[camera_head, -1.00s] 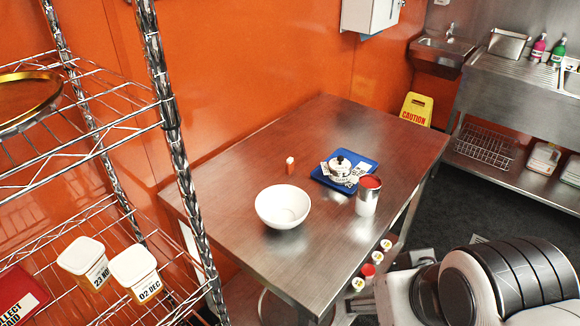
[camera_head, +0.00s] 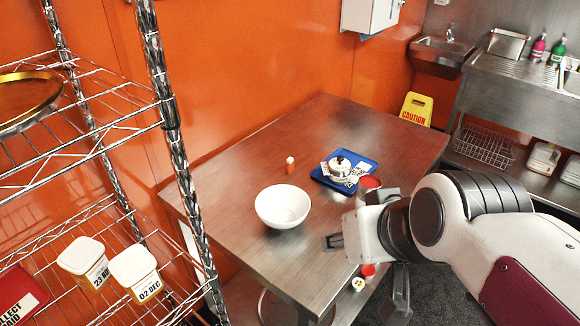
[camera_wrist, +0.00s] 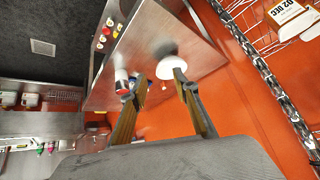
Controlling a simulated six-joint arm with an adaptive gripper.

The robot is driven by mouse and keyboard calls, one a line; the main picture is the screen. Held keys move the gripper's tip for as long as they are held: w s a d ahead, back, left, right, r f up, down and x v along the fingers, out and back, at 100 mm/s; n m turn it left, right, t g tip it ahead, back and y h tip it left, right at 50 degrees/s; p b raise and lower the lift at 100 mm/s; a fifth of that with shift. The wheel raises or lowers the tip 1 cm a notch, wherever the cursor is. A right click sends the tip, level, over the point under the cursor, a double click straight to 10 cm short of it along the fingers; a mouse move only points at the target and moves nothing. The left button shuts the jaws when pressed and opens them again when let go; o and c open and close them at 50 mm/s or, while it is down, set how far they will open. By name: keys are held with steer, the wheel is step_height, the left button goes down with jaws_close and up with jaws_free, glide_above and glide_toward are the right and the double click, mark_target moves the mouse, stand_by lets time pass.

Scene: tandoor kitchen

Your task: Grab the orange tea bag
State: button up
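A small orange upright item with a white top (camera_head: 290,164) stands on the steel table behind the bowl; it is too small to tell if it is the tea bag. A blue tray (camera_head: 322,178) holds a silver-and-white pot with a dark knob (camera_head: 340,165) and pale printed packets (camera_head: 346,181); no packet reads clearly as orange. My gripper (camera_head: 335,241) is above the table's near right side, right of the bowl and apart from these things. In the wrist view my gripper (camera_wrist: 161,77) shows two spread fingers with nothing between them. The small item (camera_wrist: 163,86) appears in the gap, farther off.
A white bowl (camera_head: 283,207) stands on the steel table (camera_head: 250,155). A red-topped can (camera_head: 369,183) is partly hidden behind my gripper. A wire shelf (camera_head: 100,150) stands at left. The table's far end is clear.

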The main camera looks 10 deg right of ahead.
steer(key=w+a+r+t+y, duration=0.15)
steer(key=w+a+r, duration=0.25)
steer(key=w, duration=0.6)
steer(key=w+a+r+t+y, duration=0.1)
steer(key=w+a+r+t, duration=0.15)
steer(key=w, duration=0.85)
steer(key=w+a+m+t+h, duration=0.2)
steer(key=w+a+m+t, duration=0.1)
steer(key=w, duration=1.4)
steer(key=w+f+m+h, duration=0.2)
steer(key=w+f+h, duration=0.3)
steer(key=w+f, duration=0.45)
steer(key=m+g+h, duration=0.3)
steer(key=h, duration=0.2)
glide_toward(290, 159)
steer(key=shift+w+d+r, duration=0.1)
steer(key=shift+w+d, duration=0.2)
steer(key=shift+w, duration=0.25)
steer(key=shift+w+d, duration=0.25)
steer(key=shift+w, duration=0.3)
steer(key=shift+s+f, duration=0.2)
steer(key=shift+f, duration=0.3)
steer(key=shift+d, duration=0.1)
steer(key=shift+x, duration=1.3)
